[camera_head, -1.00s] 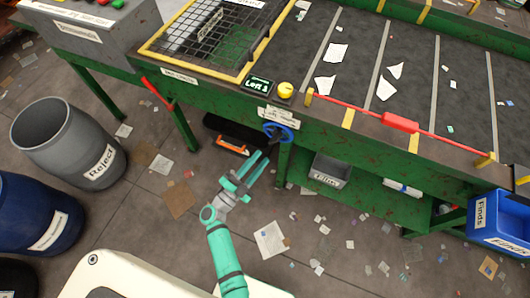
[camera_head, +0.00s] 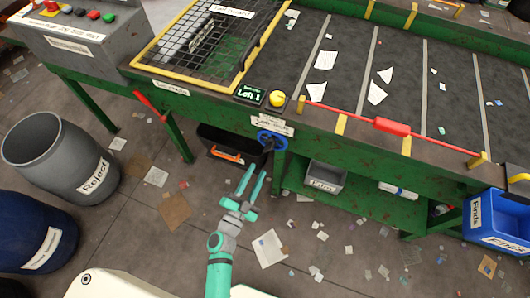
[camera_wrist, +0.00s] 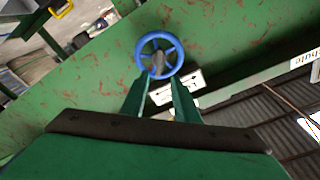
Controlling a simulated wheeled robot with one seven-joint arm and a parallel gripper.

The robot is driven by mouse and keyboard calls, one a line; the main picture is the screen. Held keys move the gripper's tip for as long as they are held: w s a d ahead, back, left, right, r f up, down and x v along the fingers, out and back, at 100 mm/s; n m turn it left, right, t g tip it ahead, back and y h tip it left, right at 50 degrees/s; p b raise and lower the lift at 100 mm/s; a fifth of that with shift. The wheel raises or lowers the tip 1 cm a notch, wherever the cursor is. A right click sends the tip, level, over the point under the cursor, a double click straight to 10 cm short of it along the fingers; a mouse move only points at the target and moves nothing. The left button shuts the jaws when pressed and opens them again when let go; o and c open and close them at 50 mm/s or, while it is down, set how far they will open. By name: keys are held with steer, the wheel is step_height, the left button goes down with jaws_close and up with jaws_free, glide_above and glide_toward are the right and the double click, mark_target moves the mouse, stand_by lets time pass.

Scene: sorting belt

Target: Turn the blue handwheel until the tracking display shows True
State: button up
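The blue handwheel (camera_head: 272,140) is on the front of the green belt frame, below a white label. In the wrist view the handwheel (camera_wrist: 159,55) is face-on ahead, with several spokes and a grey hub. My gripper (camera_head: 255,172) is in front of and below the handwheel in the head view. Its two fingers (camera_wrist: 160,82) are apart with nothing between them. Their tips appear near the wheel's lower rim in the wrist view; I cannot tell whether they touch. The tracking display (camera_head: 249,95) is a small dark screen with green text that appears to read "Left 1".
A yellow button (camera_head: 277,99) sits beside the display. A red bar (camera_head: 392,125) runs along the belt's near edge. A black box with an orange handle (camera_head: 226,154) is under the frame, left of the wheel. A grey bin (camera_head: 325,177) is to the right. Scraps litter the floor.

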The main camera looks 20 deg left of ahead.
mark_target(266, 151)
steer(key=shift+n+g+y, duration=0.5)
steer(key=shift+n, duration=0.2)
steer(key=w, duration=0.9)
steer(key=shift+w+d+r, duration=0.1)
steer(key=shift+d+r, duration=0.05)
steer(key=shift+d, duration=0.25)
steer(key=shift+w, duration=0.5)
steer(key=shift+a, duration=0.15)
